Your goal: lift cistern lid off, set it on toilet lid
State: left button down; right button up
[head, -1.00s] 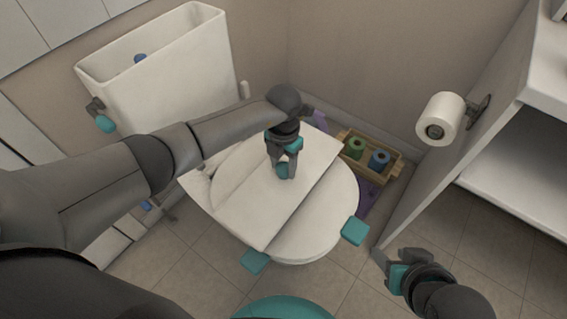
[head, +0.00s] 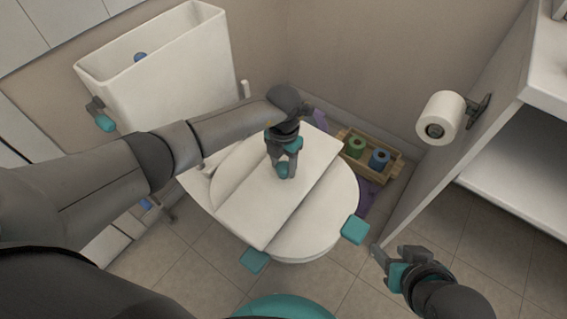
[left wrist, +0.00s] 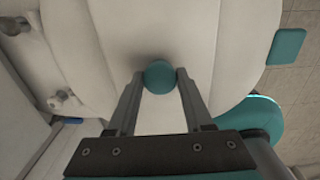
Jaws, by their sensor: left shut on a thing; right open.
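The cistern lid (head: 268,217) is a white slab lying over the round white toilet lid (head: 338,205). A teal knob (head: 283,170) stands on the cistern lid. My left gripper (head: 282,168) is shut on this knob, with one finger on each side of it in the left wrist view (left wrist: 160,80). I cannot tell whether the slab rests fully on the toilet lid. The cistern (head: 172,80) stands open at the back left, with a blue part inside. My right gripper (head: 385,258) is open and empty at the lower right.
A wooden crate (head: 392,170) with green and blue rolls stands on the floor right of the toilet. A toilet paper roll (head: 440,117) hangs on the side of a white cabinet (head: 530,140) at the right.

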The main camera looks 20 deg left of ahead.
pick_arm(q)
jog(key=shift+f+b, duration=0.45)
jog(key=shift+f, duration=0.1)
dwell(1.1)
jog(key=c, duration=0.5)
grip_release()
jog(key=shift+o, duration=1.4)
